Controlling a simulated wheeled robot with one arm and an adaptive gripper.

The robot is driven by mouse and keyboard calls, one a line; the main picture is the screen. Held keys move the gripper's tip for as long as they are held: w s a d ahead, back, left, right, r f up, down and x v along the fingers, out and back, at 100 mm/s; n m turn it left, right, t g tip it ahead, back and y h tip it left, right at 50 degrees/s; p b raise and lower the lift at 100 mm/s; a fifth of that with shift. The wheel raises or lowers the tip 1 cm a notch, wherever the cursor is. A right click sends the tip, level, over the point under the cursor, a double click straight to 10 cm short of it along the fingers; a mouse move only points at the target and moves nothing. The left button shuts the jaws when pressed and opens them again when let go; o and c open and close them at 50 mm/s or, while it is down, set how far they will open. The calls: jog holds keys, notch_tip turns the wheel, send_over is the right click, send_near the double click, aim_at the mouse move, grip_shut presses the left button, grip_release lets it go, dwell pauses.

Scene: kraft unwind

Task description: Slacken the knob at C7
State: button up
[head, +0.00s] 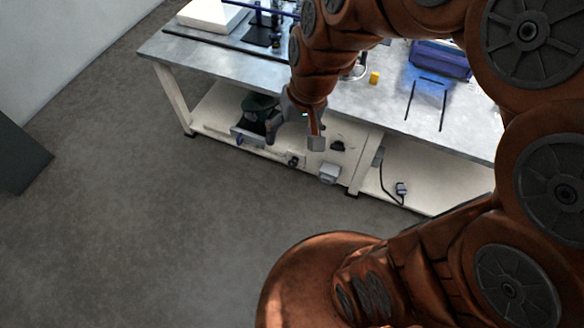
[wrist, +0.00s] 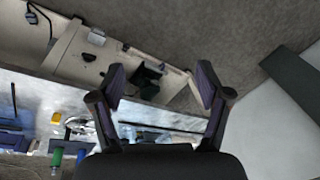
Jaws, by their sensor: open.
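My gripper (head: 293,138) is open and empty in front of the workbench, above its low cream shelf. Its two fingers also stand apart in the wrist view (wrist: 160,72). No label C7 is readable, so I cannot tell which part is the knob at C7. A small dark knob-like part (head: 293,160) sits at the shelf's front edge, just below my gripper in the head view; a small dark part also shows at that edge in the wrist view (wrist: 125,47). No contact between my fingers and any part shows.
The cream shelf (head: 215,112) carries a dark green object (head: 260,104), a grey box (head: 330,173) and a black piece (head: 338,145). A cabled plug (head: 401,189) is at right. The benchtop (head: 385,95) holds a yellow block (head: 374,78) and blue bin (head: 440,60). The floor (head: 150,220) is clear.

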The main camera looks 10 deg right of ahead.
jog(key=w+a+f+m+t+b, duration=0.15)
jog(key=w+a+f+b, duration=0.25)
jog(key=w+f, duration=0.45)
jog(key=w+a+f+m+t+b, duration=0.15)
jog(key=w+a+f+b, duration=0.25)
jog(key=w+f, duration=0.45)
jog(key=w+a+f+t+b, duration=0.2)
jog(key=w+a+f+b, duration=0.2)
jog(key=w+f, duration=0.45)
jog(key=w+f+m+t+h+b, duration=0.15)
jog(key=w+f+b, duration=0.3)
jog(key=f, duration=0.45)
jog(key=w+f+m+t+h+b, duration=0.1)
jog(key=w+f+t+b, duration=0.15)
jog(key=w+f, duration=0.45)
jog(key=m+t+h+b, duration=0.2)
jog(key=t+h+b, duration=0.3)
jog(key=h+b, duration=0.8)
send_near(292, 165)
jog(key=w+d+r+y+b, duration=0.1)
jog(key=w+d+y+b, duration=0.1)
jog(key=d+y+b, duration=0.1)
jog(key=b+x, duration=0.2)
jog(key=x, duration=0.4)
jog(key=shift+r, duration=0.1)
jog(key=shift+w+d+r, duration=0.1)
jog(key=shift+w+d, duration=0.15)
jog(key=shift+w, duration=0.3)
